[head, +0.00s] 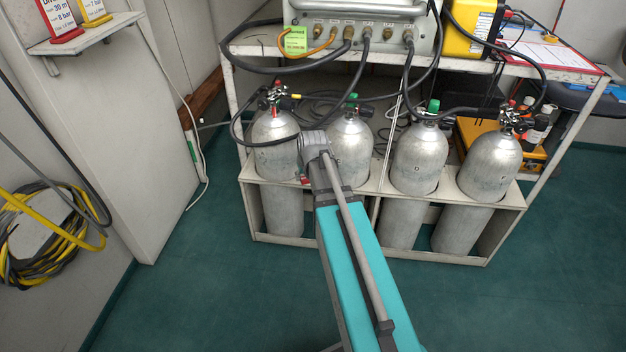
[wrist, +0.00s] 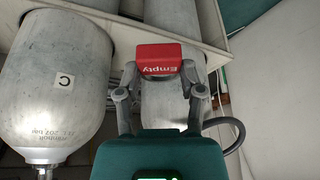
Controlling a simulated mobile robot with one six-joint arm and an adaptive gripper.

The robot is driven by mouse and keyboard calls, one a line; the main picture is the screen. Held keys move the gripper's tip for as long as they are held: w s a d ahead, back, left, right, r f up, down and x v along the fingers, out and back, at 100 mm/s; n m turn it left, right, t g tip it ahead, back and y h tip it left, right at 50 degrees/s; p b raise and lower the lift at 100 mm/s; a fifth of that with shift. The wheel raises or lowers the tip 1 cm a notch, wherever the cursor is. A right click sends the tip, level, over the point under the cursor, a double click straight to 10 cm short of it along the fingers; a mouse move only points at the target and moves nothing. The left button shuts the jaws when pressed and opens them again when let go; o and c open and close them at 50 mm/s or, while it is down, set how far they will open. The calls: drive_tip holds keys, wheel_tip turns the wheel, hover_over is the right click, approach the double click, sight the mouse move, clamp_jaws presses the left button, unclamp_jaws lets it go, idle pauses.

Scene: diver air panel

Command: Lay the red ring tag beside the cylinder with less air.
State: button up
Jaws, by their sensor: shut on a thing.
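Several silver cylinders stand in a white rack: the far left one (head: 275,128) has a red valve knob, the second (head: 350,150) and third (head: 420,155) have green ones, and the far right one (head: 490,165) has a dark valve with red on it. The red tag (wrist: 159,60), printed "Empty" and upside down in the wrist view, is held in my gripper (wrist: 160,72), which is shut on it. A cylinder marked C (wrist: 62,85) is left of it in the wrist view; another (wrist: 165,110) lies behind the gripper. My arm hides much of the gripper in the head view.
The rack's front rail (head: 460,205) runs before the cylinders. A grey panel with fittings (head: 365,30) sits on the bench above, with hoses looping down. Sign cards (head: 62,20) stand on a left wall shelf. The green floor in front is clear.

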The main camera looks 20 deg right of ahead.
drive_tip(key=s+d+m, duration=0.1)
drive_tip(key=s+d, duration=0.1)
drive_tip(key=shift+s+d+h, duration=0.3)
drive_tip(key=shift+s+d, duration=0.05)
drive_tip(key=shift+d, duration=0.05)
drive_tip(key=shift+w, duration=0.1)
drive_tip(key=w+d+f+b, duration=0.1)
drive_tip(key=w+f+b, duration=0.1)
drive_tip(key=w+f, duration=0.1)
drive_tip(key=w+d+f+b, duration=0.1)
drive_tip(key=w+f+b, duration=0.1)
drive_tip(key=w, duration=0.3)
drive_tip(key=w+d+f+b, duration=0.1)
drive_tip(key=w+f+b, duration=0.2)
drive_tip(key=w+b, duration=0.1)
drive_tip(key=shift+d+f, duration=0.25)
drive_tip(key=shift+f, duration=0.05)
drive_tip(key=shift+w+d+f+b, duration=0.1)
drive_tip(key=shift+w+f+b, duration=0.15)
drive_tip(key=shift+b, duration=0.25)
